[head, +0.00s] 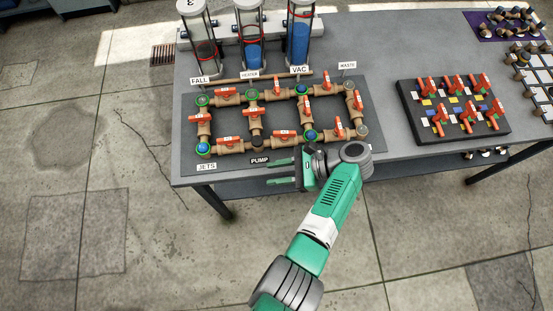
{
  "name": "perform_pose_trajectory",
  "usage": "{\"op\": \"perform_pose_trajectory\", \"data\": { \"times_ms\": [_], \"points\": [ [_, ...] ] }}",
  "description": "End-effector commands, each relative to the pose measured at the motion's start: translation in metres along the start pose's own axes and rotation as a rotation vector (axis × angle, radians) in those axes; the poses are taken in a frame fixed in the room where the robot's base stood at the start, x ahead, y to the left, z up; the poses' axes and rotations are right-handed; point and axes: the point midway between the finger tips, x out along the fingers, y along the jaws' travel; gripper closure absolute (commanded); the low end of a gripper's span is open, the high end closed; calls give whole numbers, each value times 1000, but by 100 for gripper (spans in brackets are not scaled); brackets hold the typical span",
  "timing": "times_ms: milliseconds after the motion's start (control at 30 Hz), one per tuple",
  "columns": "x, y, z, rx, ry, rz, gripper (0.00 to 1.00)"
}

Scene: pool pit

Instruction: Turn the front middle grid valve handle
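A grid of brown pipes with red valve handles lies on a dark board (376,118) on the table. The front middle valve handle (284,134) is red and sits in the front pipe run, lying roughly along its pipe. My gripper (270,171) is just in front of the grid, by the table's front edge, with its two green fingers pointing left. The fingers are apart with nothing visible between them. They are nearer the camera than the handle and do not touch it. The PUMP label (260,160) shows just behind the fingertips.
Other red handles flank the target, at front left (230,140) and front right (336,127). Tall clear cylinders (250,40) stand behind the grid. A black board of red valves (455,128) lies to the right. Floor at left is open.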

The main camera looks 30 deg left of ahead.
Motion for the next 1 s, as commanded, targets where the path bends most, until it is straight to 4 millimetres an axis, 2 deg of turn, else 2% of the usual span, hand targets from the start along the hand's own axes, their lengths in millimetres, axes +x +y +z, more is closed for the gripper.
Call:
{"op": "perform_pose_trajectory", "data": {
  "times_ms": [133,400,467,533,567,667,700,733,800,867,1000],
  "points": [
    [1,12,3,0,0,0,67],
    [2,13,1,-1,0,0,67],
    [4,12,-1,-10,8,-5,55],
    [16,8,-15,-82,73,-38,42],
    [24,5,-25,-147,130,-65,36],
    [46,-12,-73,-511,462,-156,16],
    [47,-18,-89,-703,639,-168,15],
    [44,-23,-96,-850,778,-164,15],
    [27,-32,-98,-1160,1073,-122,15],
    [16,-45,-90,-1375,1249,-98,15],
    [-1,-66,-57,-1732,1553,-57,15]
  ]
}}
